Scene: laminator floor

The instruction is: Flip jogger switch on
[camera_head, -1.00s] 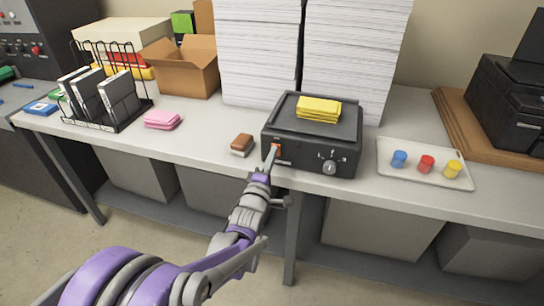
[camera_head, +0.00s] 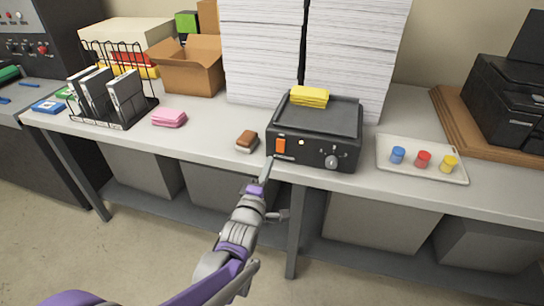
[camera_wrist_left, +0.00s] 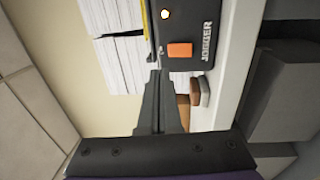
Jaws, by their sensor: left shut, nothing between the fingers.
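The jogger (camera_head: 316,135) is a black box on the table with a flat top. Its orange switch (camera_head: 281,146) is at the left of the front face, and a small light (camera_head: 301,142) beside it glows. A grey knob (camera_head: 331,162) is on the right of that face. In the left wrist view the switch (camera_wrist_left: 180,50), the glowing light (camera_wrist_left: 165,15) and the word JOGGER all show. My left gripper (camera_head: 267,165) is shut and empty, just below and left of the switch, apart from it. Its closed fingers (camera_wrist_left: 155,82) also show in the wrist view. My right gripper is not in view.
A yellow pad (camera_head: 309,97) lies on the jogger's top. A brown block (camera_head: 247,141) and pink notes (camera_head: 170,118) lie to its left. A tray (camera_head: 390,171) with coloured pots stands to its right. Tall paper stacks (camera_head: 262,50) stand behind.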

